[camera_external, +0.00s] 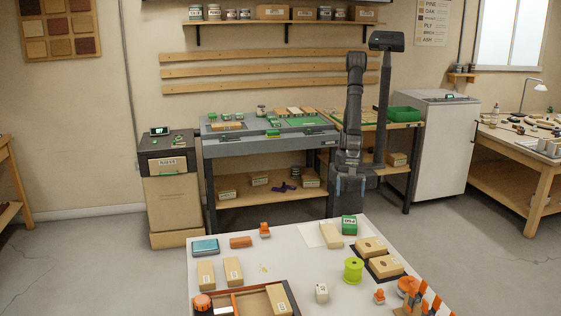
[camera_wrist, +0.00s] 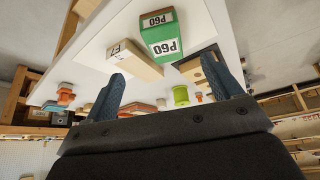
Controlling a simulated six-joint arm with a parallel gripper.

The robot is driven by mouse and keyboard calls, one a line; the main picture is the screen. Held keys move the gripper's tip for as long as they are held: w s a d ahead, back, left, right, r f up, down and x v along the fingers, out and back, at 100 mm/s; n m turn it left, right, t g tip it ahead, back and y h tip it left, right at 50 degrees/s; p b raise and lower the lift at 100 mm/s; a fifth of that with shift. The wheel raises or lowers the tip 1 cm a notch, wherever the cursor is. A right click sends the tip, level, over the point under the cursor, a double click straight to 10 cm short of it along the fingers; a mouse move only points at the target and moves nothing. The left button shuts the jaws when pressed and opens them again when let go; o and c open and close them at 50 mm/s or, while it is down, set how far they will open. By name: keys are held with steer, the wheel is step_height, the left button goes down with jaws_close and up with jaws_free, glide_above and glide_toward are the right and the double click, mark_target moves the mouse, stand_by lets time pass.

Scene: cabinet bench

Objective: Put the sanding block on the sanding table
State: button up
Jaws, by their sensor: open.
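A green block with a white P60 label (camera_external: 349,225), which looks like the sanding block, sits at the back edge of the white table in front of me. In the wrist view the same green block (camera_wrist: 163,34) lies beyond my fingertips, its label upside down. My gripper (camera_external: 351,196) is open and empty, behind and above this block in the external view. Its two blue-grey fingers (camera_wrist: 165,72) are spread apart in the wrist view. The grey bench (camera_external: 238,149) behind to the left, with green pieces on top, appears to be the sanding table.
A tan labelled block (camera_external: 330,236) stands close beside the green one. Wooden blocks with holes (camera_external: 371,248) sit on dark mats to its right. A lime spool (camera_external: 353,270), orange items and a divided tray (camera_external: 262,290) stand nearer. Clear floor lies between table and bench.

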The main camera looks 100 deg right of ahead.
mark_target(350, 221)
steer(key=shift+w+a+f+t+y, duration=0.2)
steer(key=shift+w+a+f+y, duration=0.35)
steer(key=shift+a+f, duration=1.1)
steer(key=shift+w+a+f+t+y, duration=0.2)
steer(key=shift+w+a+f+y, duration=0.55)
steer(key=shift+f, duration=1.45)
steer(key=shift+w+a+f+t+y, duration=0.2)
steer(key=shift+a+f+y, duration=0.1)
steer(key=shift+a+f, duration=1.45)
steer(key=shift+d+f, duration=0.2)
steer(key=c, duration=1.2)
steer(key=shift+c, duration=0.2)
steer(key=shift+r, duration=0.1)
